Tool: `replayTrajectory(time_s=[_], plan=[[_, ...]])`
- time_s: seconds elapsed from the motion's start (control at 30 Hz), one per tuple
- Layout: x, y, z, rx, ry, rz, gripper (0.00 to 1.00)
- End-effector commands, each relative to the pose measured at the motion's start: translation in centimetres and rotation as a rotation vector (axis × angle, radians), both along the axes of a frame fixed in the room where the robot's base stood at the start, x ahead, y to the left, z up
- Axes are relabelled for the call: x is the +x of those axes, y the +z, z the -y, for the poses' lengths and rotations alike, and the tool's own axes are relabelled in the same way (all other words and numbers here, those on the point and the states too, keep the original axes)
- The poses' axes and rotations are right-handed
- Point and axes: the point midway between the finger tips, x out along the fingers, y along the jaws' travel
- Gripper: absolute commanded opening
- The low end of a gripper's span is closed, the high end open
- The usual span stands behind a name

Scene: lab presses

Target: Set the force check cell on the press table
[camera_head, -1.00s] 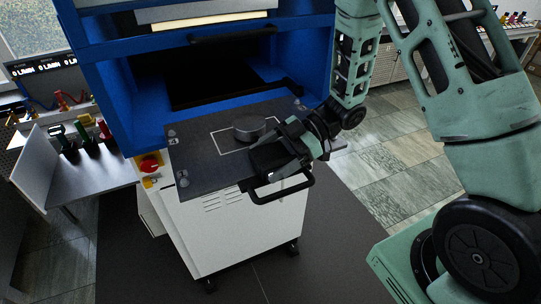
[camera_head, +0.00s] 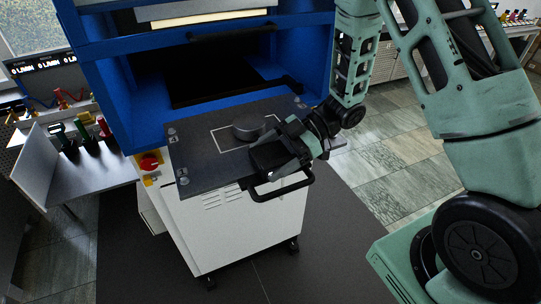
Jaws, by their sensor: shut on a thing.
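The force check cell (camera_head: 249,128) is a short dark grey cylinder. It appears to rest upright on the press table (camera_head: 203,165), a dark plate pulled out in front of the blue press. It lies within a thin white outlined rectangle, towards its right part. My gripper (camera_head: 258,142) reaches in from the right, low over the plate, and is shut on the cell's near side. The fingertips and the exact contact are partly hidden by the gripper body.
The blue press (camera_head: 115,90) opens behind the plate, with a dark interior and a handle bar (camera_head: 232,33) above. A black handle (camera_head: 283,188) sticks out at the plate's front. A red knob (camera_head: 149,163) is at the left. A side bench (camera_head: 95,180) with coloured tools stands further left.

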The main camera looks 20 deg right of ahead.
Motion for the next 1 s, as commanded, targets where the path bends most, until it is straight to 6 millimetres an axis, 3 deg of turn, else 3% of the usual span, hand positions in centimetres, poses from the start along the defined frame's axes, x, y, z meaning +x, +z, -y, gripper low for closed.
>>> replayTrajectory(time_s=[0.77, 0.8, 1.0], plan=[[0.03, -0.38, -0.05, 0.003, 0.001, 0.002, 0.59], [0.03, -0.37, -0.04, 0.003, 0.001, 0.002, 0.97], [-0.03, -0.55, 0.00, -0.001, 0.000, -0.002, 1.00]])
